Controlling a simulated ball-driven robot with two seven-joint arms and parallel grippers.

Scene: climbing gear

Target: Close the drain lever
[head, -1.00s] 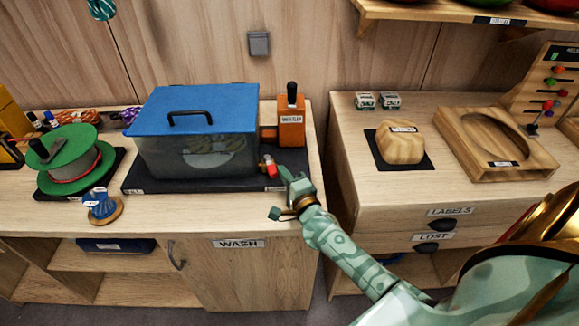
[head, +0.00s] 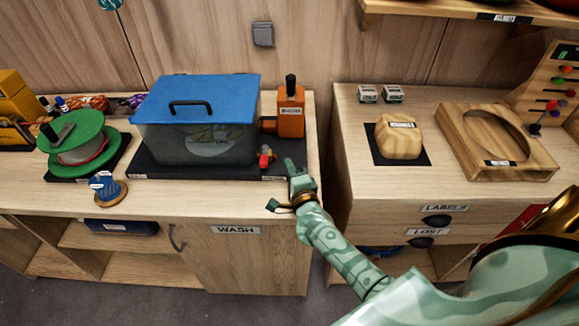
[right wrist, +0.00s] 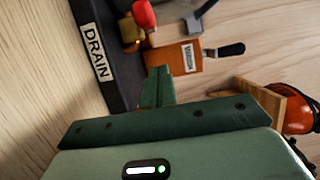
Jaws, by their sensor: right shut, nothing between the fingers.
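The drain lever (head: 265,155) is a small red handle on a brass valve at the front right of the wash tank. It also shows in the right wrist view, where the red handle (right wrist: 145,14) sits above the brass valve (right wrist: 130,31), beside the DRAIN label (right wrist: 95,55). The wash tank (head: 198,142) is clear with a blue lid. My right gripper (head: 290,166) is shut and empty, just right of the lever, with a small gap. Its fingers (right wrist: 159,78) point towards the orange box in the right wrist view. My left gripper is out of view.
An orange WASH box (head: 291,121) with a black handle stands behind my right gripper. A green spool (head: 75,133) and a small blue spool (head: 105,188) are left. A gap separates this counter from the right one, which holds a rock-like block (head: 399,142).

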